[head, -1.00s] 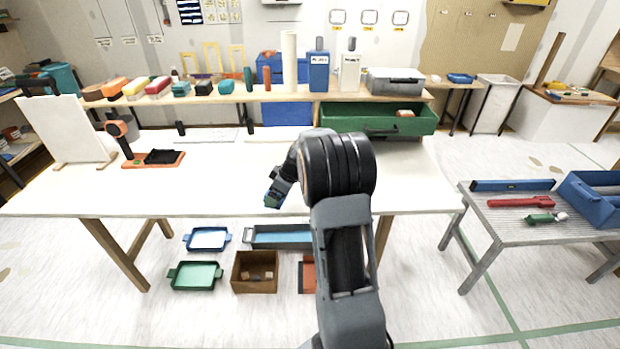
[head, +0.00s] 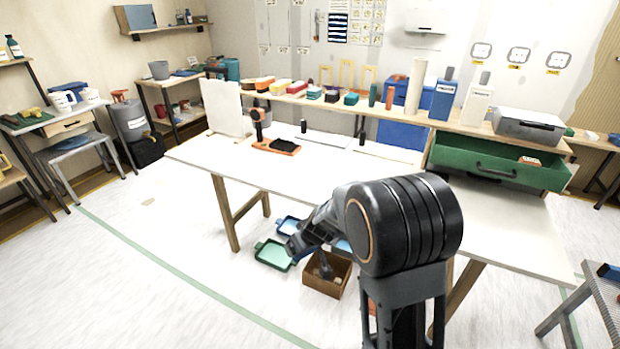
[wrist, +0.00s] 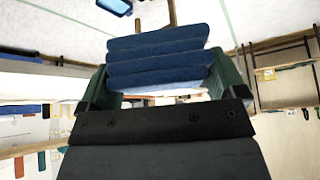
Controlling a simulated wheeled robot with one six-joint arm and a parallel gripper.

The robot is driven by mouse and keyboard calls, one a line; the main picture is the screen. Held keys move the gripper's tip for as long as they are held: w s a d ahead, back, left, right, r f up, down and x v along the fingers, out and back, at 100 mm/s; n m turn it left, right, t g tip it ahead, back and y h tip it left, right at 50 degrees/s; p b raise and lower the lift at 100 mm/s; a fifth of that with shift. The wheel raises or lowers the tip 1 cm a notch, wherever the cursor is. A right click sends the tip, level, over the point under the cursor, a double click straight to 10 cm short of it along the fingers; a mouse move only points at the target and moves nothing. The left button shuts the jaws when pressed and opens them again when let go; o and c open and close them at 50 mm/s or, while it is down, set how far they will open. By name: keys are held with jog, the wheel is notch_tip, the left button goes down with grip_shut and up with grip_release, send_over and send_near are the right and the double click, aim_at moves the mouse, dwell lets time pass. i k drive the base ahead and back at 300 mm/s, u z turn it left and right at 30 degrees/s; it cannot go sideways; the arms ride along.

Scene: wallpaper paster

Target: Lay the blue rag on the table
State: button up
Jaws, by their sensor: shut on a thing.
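The blue rag (wrist: 160,58) is a thick folded stack with several layers in the wrist view. It sits between the green fingers of my gripper (wrist: 165,78), which is shut on it. In the head view my gripper (head: 298,243) appears in front of the table's front edge, lower left of my large dark arm joint.
A white panel (head: 226,108), an orange tool stand (head: 258,125) and a black pad (head: 284,146) occupy the table's left end. A green drawer (head: 500,163) juts out at the back right. Below are a green tray (head: 272,255) and a brown box (head: 325,285).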

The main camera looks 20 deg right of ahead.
aim_at(491, 234)
jog(key=u, duration=1.25)
jog(key=k, duration=1.05)
jog(key=z, duration=1.45)
